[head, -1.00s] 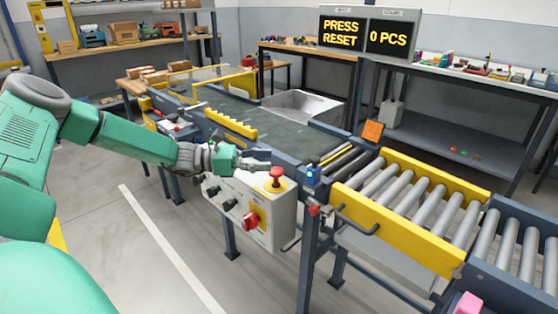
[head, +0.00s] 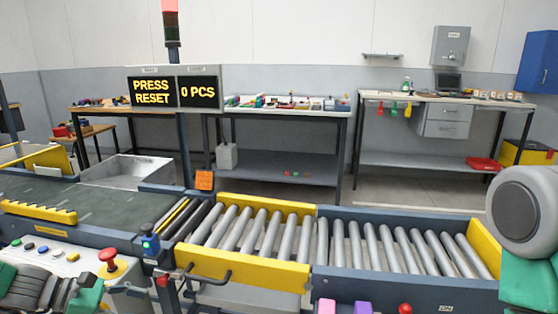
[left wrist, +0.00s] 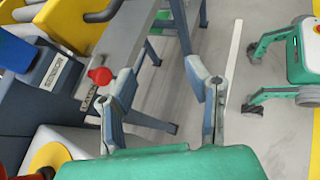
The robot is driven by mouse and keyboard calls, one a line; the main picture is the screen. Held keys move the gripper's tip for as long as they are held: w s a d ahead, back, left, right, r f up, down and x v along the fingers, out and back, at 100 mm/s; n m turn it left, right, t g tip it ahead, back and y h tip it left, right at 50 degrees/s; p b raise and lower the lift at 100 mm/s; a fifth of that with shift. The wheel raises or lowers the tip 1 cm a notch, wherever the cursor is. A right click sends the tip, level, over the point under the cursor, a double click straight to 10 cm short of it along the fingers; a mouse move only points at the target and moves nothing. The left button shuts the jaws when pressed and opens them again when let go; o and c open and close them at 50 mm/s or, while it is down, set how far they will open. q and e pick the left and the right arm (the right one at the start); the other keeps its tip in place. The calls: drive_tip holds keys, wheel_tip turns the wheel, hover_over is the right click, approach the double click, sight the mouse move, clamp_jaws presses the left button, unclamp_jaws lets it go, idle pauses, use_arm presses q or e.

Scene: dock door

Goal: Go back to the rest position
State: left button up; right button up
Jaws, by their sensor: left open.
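My left gripper (left wrist: 165,85) is open and empty in the left wrist view, its two fingers apart with floor and a table leg behind them. In the head view the left gripper's wrist part shows at the lower left edge, in front of the control box (head: 70,262); its fingertips are hard to make out there. My right arm shows only as a grey and green link at the right edge of the head view. The right gripper is out of view.
The control box carries a red mushroom button (head: 108,258). A belt conveyor (head: 95,205) runs into a roller conveyor (head: 345,245) across the front. A display (head: 173,91) reads PRESS RESET and 0 PCS. Workbenches (head: 440,97) stand behind, with floor between.

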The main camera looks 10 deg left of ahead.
use_arm(q)
drive_tip(key=s+d+f+m+g+y, duration=0.3)
drive_tip(key=s+f+m, duration=0.1)
drive_tip(key=s+f, duration=0.25)
drive_tip(key=s+d+f+m+g+y, duration=0.3)
drive_tip(key=s+d+f+m, duration=0.1)
drive_tip(key=s+f, duration=0.25)
drive_tip(key=s+f+m+t+y, duration=0.1)
drive_tip(key=s+m+y, duration=0.4)
drive_tip(key=s+m, duration=0.9)
drive_tip(key=shift+s+d+f, duration=0.25)
drive_tip(key=shift+d+f, duration=0.15)
drive_tip(key=shift+f, duration=0.15)
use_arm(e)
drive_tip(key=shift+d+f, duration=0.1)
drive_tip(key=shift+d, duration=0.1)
use_arm(q)
drive_tip(key=shift+w, duration=0.15)
drive_tip(key=shift+c, duration=1.2)
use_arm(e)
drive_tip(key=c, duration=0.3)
use_arm(q)
drive_tip(key=shift+a, duration=0.1)
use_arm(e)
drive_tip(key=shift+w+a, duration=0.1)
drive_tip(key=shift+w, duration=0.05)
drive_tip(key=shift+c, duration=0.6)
